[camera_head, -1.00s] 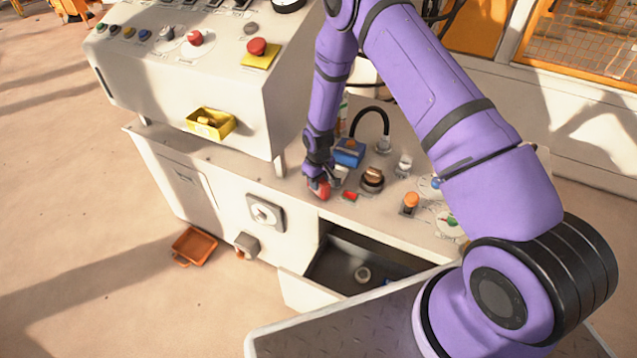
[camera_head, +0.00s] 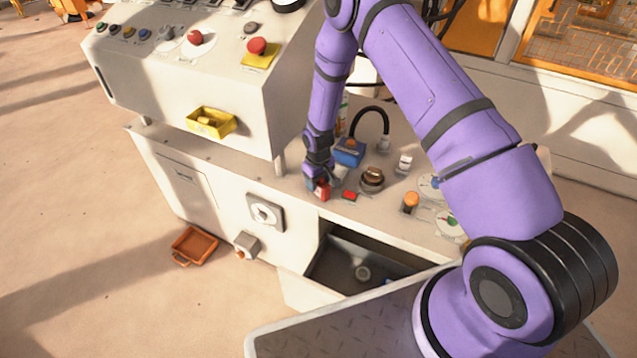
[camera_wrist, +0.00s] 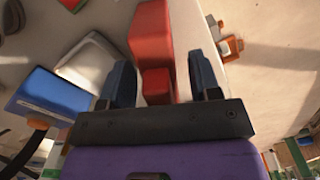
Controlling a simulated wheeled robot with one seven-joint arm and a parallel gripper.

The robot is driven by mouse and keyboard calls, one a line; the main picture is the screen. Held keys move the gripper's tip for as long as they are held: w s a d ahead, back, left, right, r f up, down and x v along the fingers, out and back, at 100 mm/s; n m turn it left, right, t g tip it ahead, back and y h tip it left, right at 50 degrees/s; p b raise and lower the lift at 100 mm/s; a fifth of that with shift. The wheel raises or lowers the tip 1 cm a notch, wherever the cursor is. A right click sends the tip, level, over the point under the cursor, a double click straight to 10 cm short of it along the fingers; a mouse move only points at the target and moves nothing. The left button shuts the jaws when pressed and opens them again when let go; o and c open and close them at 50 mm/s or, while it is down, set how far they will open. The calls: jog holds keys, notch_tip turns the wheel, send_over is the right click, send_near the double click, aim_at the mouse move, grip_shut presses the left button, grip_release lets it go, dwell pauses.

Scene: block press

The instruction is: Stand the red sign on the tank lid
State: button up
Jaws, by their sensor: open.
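The red sign (camera_head: 322,192) is at my gripper, near the front edge of the machine's top. In the wrist view it shows as a tall red piece (camera_wrist: 152,35) with a smaller red part between my fingers. My gripper (camera_wrist: 165,82) is open, with one dark finger on each side of the red part and visible gaps. The gripper partly hides the sign in the head view (camera_head: 318,182). A blue box (camera_head: 348,153) with an orange-brown top piece stands just behind; it also shows in the wrist view (camera_wrist: 52,95). I cannot tell which surface is the tank lid.
A small red piece (camera_head: 349,196) and a dark round knob (camera_head: 372,178) are right of my gripper. An orange knob (camera_head: 411,201) and gauges (camera_head: 448,222) stand farther right. An open drawer (camera_head: 345,268) juts out below. The control housing (camera_head: 190,95) rises at left.

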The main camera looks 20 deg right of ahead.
notch_tip(320, 180, up, 12)
jog(key=shift+r, duration=0.1)
jog(key=s+d+r+m+t, duration=0.15)
jog(key=s+r, duration=0.25)
jog(key=r, duration=0.7)
jog(key=s+d+r, duration=0.2)
jog(key=s+r, duration=0.1)
jog(key=r, duration=0.7)
jog(key=s+d+r+m+t, duration=0.1)
jog(key=s+r, duration=0.3)
jog(key=r, duration=0.7)
jog(key=s+d+r+m+t, duration=0.1)
jog(key=s+r, duration=0.4)
jog(key=s, duration=0.7)
jog(key=s+d+r+m+t, duration=0.1)
jog(key=s+r, duration=0.5)
jog(key=s, duration=0.7)
jog(key=shift+s+d+t, duration=0.3)
jog(key=shift+d+t, duration=0.05)
jog(key=shift+d, duration=0.1)
